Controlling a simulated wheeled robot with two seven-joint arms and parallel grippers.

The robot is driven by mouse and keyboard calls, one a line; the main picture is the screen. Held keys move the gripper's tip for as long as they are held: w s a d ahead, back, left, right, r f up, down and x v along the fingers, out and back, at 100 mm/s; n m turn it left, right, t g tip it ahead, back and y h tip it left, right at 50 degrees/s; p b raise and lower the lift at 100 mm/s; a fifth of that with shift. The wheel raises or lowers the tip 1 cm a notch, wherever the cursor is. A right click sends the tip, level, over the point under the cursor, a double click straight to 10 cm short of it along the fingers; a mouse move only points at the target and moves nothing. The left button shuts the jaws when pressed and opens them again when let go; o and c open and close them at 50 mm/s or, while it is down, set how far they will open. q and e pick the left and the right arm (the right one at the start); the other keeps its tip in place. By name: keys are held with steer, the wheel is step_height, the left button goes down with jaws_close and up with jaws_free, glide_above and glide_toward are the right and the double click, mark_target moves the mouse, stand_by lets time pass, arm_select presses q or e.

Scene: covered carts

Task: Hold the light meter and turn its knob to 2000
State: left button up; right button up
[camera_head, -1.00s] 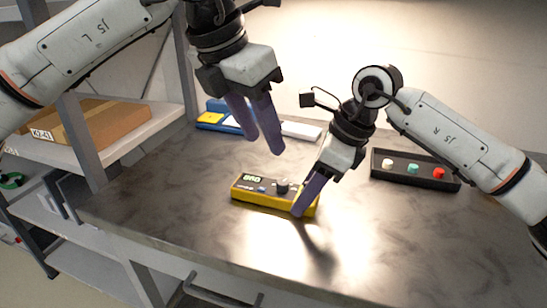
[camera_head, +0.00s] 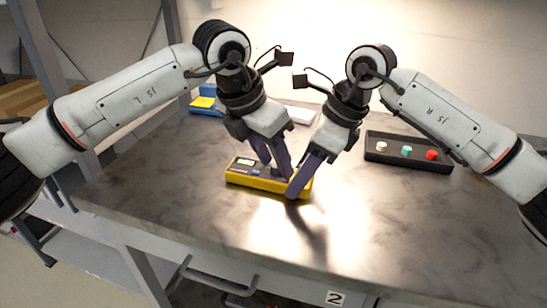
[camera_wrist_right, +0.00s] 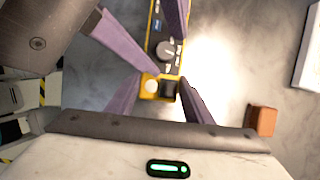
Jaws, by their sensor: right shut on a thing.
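The yellow light meter (camera_head: 240,179) lies on the grey table, with its lit display at the left end. Its dark round knob shows in the right wrist view (camera_wrist_right: 166,51); the value it points to is too small to read. My right gripper (camera_head: 298,190) is shut on the meter's right end, one finger on each long side. My left gripper (camera_head: 278,170) is low over the meter at the knob, its fingers apart on either side in the right wrist view. I cannot tell whether they touch the knob. The left fingers partly hide the knob in the head view.
A black tray (camera_head: 374,155) with white, teal and red knobs stands at the right. A blue and yellow item (camera_head: 203,104) and a white one (camera_head: 300,115) lie at the back. The table (camera_head: 180,220) in front of the meter is clear.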

arm_select(q)
jaws_close()
steer(key=shift+m+h, duration=0.3)
steer(key=shift+m, duration=0.4)
jaws_free()
steer(key=v, duration=1.2)
steer(key=shift+w, duration=0.25)
steer(key=shift+r, duration=0.1)
